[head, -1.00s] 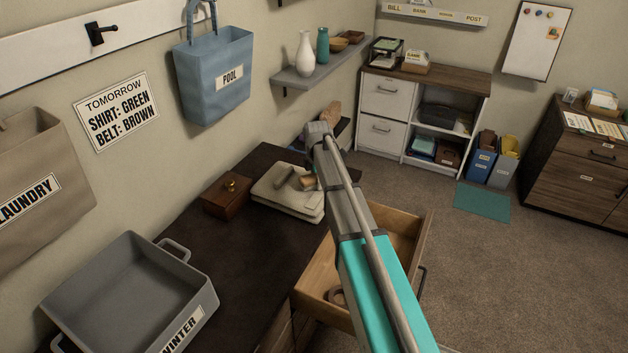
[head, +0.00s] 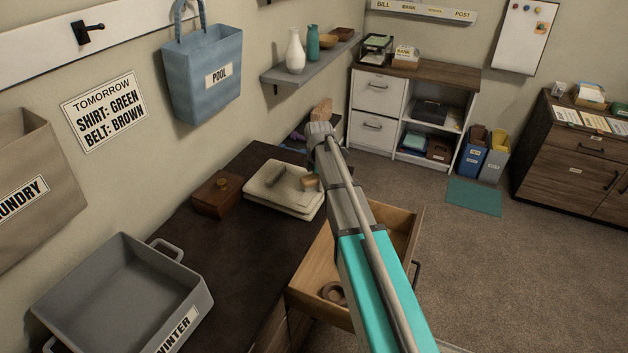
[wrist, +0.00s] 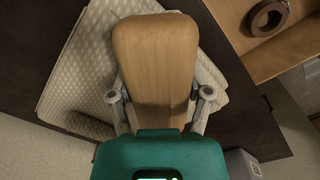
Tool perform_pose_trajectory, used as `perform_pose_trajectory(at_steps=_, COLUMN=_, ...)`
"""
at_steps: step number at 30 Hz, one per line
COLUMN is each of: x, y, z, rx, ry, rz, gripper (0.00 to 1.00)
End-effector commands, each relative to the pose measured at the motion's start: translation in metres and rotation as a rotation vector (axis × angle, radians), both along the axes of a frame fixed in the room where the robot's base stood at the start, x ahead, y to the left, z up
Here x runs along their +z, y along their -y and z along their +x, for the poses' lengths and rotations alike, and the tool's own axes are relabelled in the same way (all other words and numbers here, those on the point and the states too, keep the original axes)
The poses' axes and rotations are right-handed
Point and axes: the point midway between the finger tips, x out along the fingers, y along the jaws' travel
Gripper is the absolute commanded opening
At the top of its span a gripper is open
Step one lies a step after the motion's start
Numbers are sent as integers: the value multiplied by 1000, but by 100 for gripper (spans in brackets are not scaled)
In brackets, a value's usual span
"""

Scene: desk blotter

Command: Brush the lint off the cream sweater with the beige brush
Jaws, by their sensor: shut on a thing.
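The cream sweater (head: 258,194) lies folded on the dark desk, and its knit fabric (wrist: 75,80) also shows in the wrist view. My gripper (wrist: 162,93) is shut on the beige brush (wrist: 155,50), with a finger on each side of it. The brush also shows in the head view (head: 310,184), over the right part of the sweater, partly hidden by my arm. I cannot tell if its underside touches the fabric. A grey elongated patch (head: 278,178) lies on the sweater; I cannot tell if it is lint.
A brown wooden box (head: 216,197) stands left of the sweater. A grey tray labelled WINTER (head: 190,312) stands at the near end of the desk. An open drawer (head: 318,275) to the right holds a rolled brown belt (wrist: 268,16). Bare desk lies between tray and sweater.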

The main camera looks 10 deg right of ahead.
Motion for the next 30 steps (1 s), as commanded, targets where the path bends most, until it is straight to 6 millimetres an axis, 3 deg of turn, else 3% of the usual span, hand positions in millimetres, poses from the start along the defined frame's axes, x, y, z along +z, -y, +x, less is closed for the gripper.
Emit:
perform_pose_trajectory(at_steps=12, x=-1, y=4, z=-2, rx=-2, ry=-3, rz=-4, gripper=26)
perform_pose_trajectory(at_steps=30, x=2, y=12, z=11, rx=-1, ry=-1, rz=-2, gripper=25)
